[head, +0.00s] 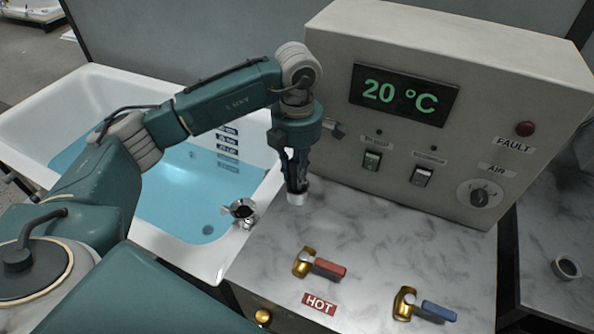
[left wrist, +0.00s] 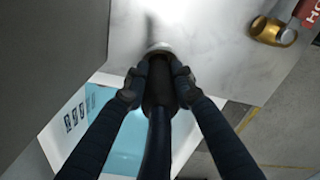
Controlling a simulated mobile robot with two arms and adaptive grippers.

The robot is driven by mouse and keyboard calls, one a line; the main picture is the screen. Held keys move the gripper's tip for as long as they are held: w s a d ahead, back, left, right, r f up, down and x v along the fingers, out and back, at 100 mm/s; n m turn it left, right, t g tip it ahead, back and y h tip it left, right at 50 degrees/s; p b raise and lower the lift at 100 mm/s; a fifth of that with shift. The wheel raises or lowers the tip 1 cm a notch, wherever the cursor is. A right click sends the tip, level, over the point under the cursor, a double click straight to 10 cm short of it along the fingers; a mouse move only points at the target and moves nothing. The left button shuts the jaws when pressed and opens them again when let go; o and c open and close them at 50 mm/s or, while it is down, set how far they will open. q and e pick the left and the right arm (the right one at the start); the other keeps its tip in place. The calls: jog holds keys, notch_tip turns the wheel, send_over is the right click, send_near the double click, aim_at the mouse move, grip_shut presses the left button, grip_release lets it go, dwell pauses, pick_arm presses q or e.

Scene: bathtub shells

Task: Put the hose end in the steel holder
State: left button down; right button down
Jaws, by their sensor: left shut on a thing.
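My left gripper (head: 297,183) is shut on the dark hose end, which points down above the marble counter beside the tub. Its pale metal tip (head: 297,198) shows below the fingers. In the left wrist view, my left gripper (left wrist: 158,85) has a finger on each side of the dark hose end (left wrist: 157,95). A shiny steel fitting with a dark opening (head: 240,211), which looks like the steel holder, sits on the tub's near right rim, left of and below the gripper. The hose end is apart from it. My right gripper is not in view.
The white tub (head: 35,100) holds blue water. A beige control box (head: 330,60) stands behind the gripper. Red-handled (head: 328,268) and blue-handled (head: 438,310) taps are at the counter's front. A small grey ring (head: 565,267) sits on the right counter. The middle marble is clear.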

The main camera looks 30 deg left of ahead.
aim_at(298, 153)
pick_arm(q)
jog(key=shift+f, duration=0.25)
jog(key=c, duration=1.4)
grip_release()
jog(key=shift+r, duration=0.1)
jog(key=shift+c, duration=0.2)
jog(key=shift+r, duration=0.15)
notch_tip(298, 153, up, 7)
jog(key=shift+w+d+r+b, duration=0.1)
jog(key=shift+b, duration=1.1)
notch_tip(298, 153, up, 5)
jog(key=shift+f, duration=0.1)
